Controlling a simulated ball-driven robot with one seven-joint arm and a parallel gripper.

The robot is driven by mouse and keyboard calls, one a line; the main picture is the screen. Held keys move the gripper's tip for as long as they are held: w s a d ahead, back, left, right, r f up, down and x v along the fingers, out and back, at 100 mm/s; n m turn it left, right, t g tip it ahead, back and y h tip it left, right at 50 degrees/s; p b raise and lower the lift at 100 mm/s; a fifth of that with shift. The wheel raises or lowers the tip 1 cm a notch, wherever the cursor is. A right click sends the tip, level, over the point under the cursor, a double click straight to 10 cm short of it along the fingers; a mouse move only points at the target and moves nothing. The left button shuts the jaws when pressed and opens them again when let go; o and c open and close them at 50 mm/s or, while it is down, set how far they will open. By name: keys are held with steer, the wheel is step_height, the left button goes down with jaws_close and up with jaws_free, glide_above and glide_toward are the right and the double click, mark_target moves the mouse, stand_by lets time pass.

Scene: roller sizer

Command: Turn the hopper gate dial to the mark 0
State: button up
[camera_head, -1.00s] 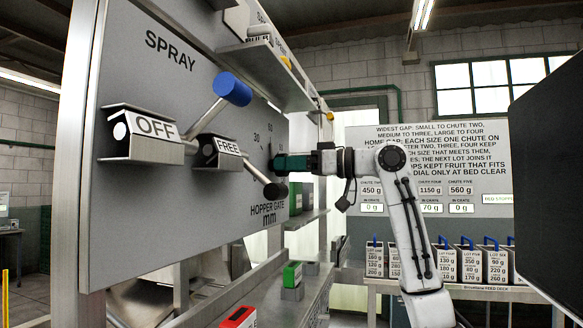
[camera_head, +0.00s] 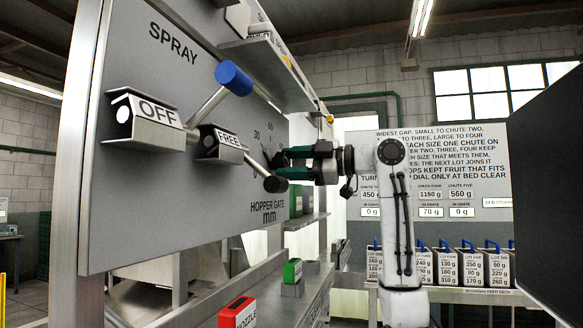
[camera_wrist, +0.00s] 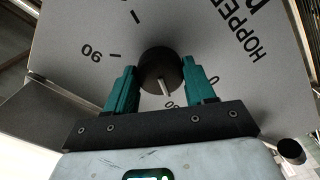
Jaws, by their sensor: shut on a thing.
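The hopper gate dial (camera_wrist: 158,64) is a round black knob with a pale pointer line, on the grey panel in the wrist view. The pointer faces down in that view, towards a number partly hidden by my gripper. My gripper (camera_wrist: 160,84) is shut on the dial, one green finger on each side. In the head view my gripper (camera_head: 292,164) is at the panel above the HOPPER GATE label (camera_head: 268,207), largely hiding the dial.
The FREE lever (camera_head: 255,166) ends in a dark knob close below my gripper. The OFF spray lever (camera_head: 206,106) with its blue end is farther left. A shelf (camera_head: 268,62) juts out above. A red nozzle block (camera_head: 238,310) and a green block (camera_head: 292,271) sit below.

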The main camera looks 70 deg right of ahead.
steer(key=n+b, duration=0.1)
steer(key=n, duration=0.3)
steer(key=shift+n, duration=0.3)
steer(key=n, duration=0.4)
steer(key=shift+f+n, duration=0.1)
steer(key=shift+n, duration=0.3)
steer(key=shift+b, duration=0.3)
steer(key=o, duration=1)
steer(key=shift+o, duration=0.2)
steer(key=s+b, duration=0.2)
steer(key=s, duration=0.8)
steer(key=shift+s+d, duration=0.4)
